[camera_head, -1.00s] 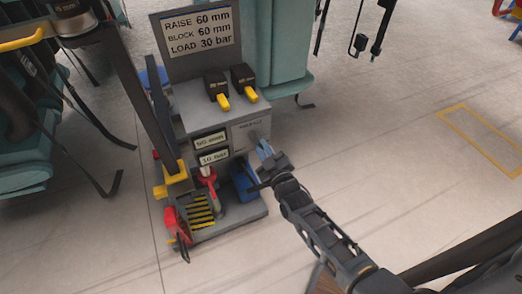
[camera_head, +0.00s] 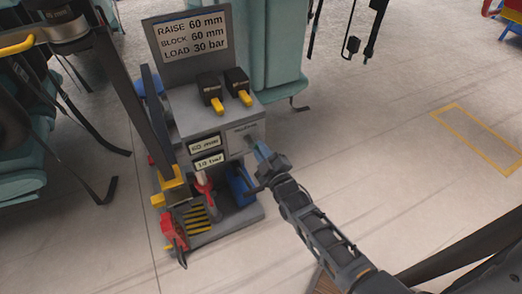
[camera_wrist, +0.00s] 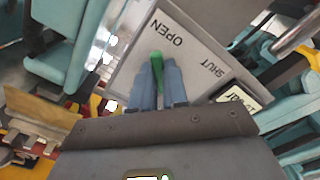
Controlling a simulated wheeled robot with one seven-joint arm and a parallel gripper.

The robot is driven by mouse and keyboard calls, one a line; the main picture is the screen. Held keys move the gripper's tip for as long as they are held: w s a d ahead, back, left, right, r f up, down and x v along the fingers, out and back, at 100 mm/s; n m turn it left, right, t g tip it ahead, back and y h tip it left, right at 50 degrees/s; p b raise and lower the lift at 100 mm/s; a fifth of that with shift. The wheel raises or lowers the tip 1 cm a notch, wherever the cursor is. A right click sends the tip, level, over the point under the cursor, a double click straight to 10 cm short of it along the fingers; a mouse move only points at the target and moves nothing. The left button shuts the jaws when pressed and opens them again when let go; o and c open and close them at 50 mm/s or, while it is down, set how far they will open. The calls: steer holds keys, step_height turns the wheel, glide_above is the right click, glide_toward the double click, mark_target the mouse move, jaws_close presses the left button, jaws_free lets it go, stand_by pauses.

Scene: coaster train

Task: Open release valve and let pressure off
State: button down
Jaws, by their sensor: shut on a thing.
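The release valve's green lever (camera_wrist: 157,72) stands on a pale plate (camera_wrist: 135,72) marked OPEN and SHUT in the wrist view. My gripper (camera_wrist: 157,82) has its two blue-grey fingers closed on the lever, one on each side. The lever's visible end is nearer the word OPEN than SHUT. In the head view, my gripper (camera_head: 262,152) is at the right side of the grey machine's front panel (camera_head: 246,132); the lever is hidden there behind the fingers.
The grey machine carries a sign (camera_head: 193,40) reading RAISE 60 mm, BLOCK 60 mm, LOAD 30 bar. Two small displays (camera_head: 208,161) are on its front; the lower seems to read 10 bar. Teal seats (camera_head: 280,45) stand behind.

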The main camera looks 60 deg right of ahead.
steer(key=c, duration=1.1)
jaws_free()
steer(key=shift+c, duration=0.2)
steer(key=v, duration=0.7)
steer(key=shift+s+a, duration=0.25)
steer(key=shift+s, duration=0.1)
steer(key=s+a+r+y+p, duration=0.2)
steer(key=s+a+r, duration=0.3)
steer(key=a, duration=0.4)
steer(key=s+a+r+m+y+p, duration=0.1)
steer(key=s+a+r+y+p, duration=0.1)
steer(key=s+a+r+y, duration=0.2)
steer(key=s+a+r+m+y+p, duration=0.1)
steer(key=s+a+r+y, duration=0.3)
steer(key=r, duration=1.5)
steer(key=s+a+p, duration=0.1)
steer(key=s+a, duration=0.2)
steer(key=s, duration=0.4)
steer(key=shift+s+a, duration=0.15)
steer(key=shift+s, duration=0.1)
